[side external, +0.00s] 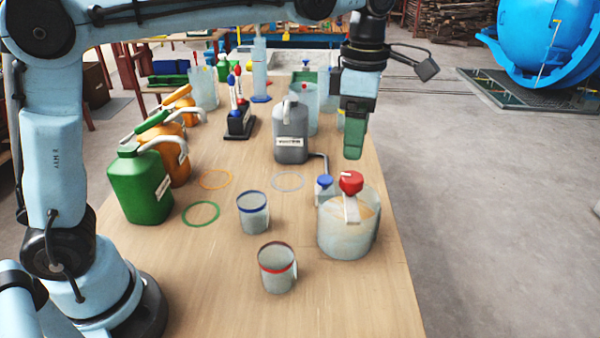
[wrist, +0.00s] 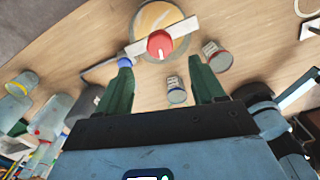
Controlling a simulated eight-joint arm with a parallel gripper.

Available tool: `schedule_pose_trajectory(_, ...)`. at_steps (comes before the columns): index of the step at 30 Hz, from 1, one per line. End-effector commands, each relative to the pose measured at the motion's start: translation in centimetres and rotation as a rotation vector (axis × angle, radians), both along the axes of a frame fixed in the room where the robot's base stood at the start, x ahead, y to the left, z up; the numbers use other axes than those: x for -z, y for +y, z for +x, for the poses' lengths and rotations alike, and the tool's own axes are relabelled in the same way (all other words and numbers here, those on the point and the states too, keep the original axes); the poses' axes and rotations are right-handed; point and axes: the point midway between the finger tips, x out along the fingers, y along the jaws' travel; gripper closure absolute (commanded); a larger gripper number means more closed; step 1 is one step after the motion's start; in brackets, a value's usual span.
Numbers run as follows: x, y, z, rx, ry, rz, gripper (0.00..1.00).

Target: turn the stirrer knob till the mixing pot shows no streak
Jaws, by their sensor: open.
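The mixing pot (side external: 345,238) is a wide translucent vessel near the right edge of the table. Orange-brown streaks show in its pale content, and in the wrist view (wrist: 153,17) too. The stirrer knob (side external: 351,182) is red with a white mark and sits on a pale bar across the pot's top. In the wrist view the knob (wrist: 160,44) lies beyond my fingertips, roughly between them. My gripper (side external: 353,150) hangs above and behind the pot, apart from the knob. In the wrist view its two green fingers (wrist: 160,75) are spread with nothing between them.
A blue tap (side external: 325,182) stands at the pot's left, by a grey jug (side external: 291,135). Blue-rimmed (side external: 252,212) and red-rimmed (side external: 277,268) beakers stand left of the pot. Green (side external: 140,185) and orange (side external: 176,155) jugs stand farther left. The table's front right is clear.

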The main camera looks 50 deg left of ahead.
Motion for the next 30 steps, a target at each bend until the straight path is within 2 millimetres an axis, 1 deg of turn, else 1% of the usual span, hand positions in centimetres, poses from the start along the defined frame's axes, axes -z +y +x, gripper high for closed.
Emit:
schedule_pose_trajectory(1, -0.8, 0.0, 0.0, 0.0, 0.0, 0.0, 0.32)
schedule_pose_trajectory(3, -1.8, 0.0, 0.0, 0.0, 0.0, 0.0, 0.32)
schedule_pose_trajectory(6, -2.9, 0.0, 0.0, 0.0, 0.0, 0.0, 0.32)
schedule_pose_trajectory(10, -3.8, 0.0, 0.0, 0.0, 0.0, 0.0, 0.32)
schedule_pose_trajectory(15, -4.2, 0.0, 0.0, 0.0, 0.0, 0.0, 0.32)
schedule_pose_trajectory(30, -4.0, -0.2, 0.1, 0.0, 0.0, 0.0, 0.32)
